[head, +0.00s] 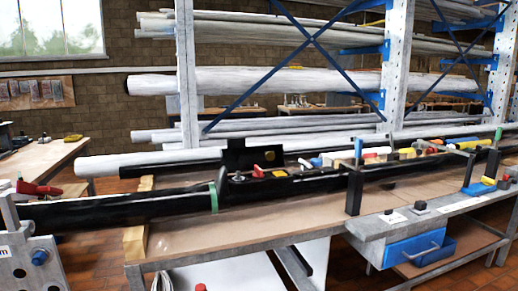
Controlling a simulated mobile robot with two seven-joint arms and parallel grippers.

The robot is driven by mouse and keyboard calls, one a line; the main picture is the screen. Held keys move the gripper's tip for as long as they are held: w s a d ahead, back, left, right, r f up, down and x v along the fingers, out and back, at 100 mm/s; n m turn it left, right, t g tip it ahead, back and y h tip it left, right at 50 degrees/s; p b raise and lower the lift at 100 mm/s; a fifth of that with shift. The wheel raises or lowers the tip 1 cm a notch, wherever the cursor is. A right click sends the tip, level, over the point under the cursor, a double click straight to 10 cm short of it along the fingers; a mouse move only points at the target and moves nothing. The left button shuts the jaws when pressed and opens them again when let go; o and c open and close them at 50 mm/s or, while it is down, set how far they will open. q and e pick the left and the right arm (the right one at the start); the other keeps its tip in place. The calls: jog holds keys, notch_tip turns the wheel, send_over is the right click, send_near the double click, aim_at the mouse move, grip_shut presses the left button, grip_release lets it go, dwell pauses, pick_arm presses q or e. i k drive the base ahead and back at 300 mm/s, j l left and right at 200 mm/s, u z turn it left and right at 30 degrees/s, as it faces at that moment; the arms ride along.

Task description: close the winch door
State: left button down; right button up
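A long black mast (120,209) lies across the workbench, running from the left to the far right. In its middle is an open recess (262,177) with a red part and small metal fittings in it. A black panel (250,155) with a yellowish round spot stands upright at the back edge of the recess. It looks like the winch door, standing open. No gripper touches it. Neither of my grippers is in view.
Coloured items lie behind the mast on the right. A blue drawer (420,247) hangs under the bench. Bare benchtop (255,228) lies in front.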

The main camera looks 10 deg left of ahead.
aim_at(237, 157)
jog(key=l+u, duration=0.15)
jog(key=l, duration=0.65)
jog(key=i+l+u, duration=0.1)
jog(key=l+u, duration=0.2)
jog(key=l, duration=0.5)
jog(key=i+l+u, duration=0.15)
jog(key=l, duration=0.2)
jog(key=i+l+u, duration=0.2)
jog(key=l, duration=0.15)
jog(key=i+l+u, duration=0.45)
jog(key=l, duration=0.2)
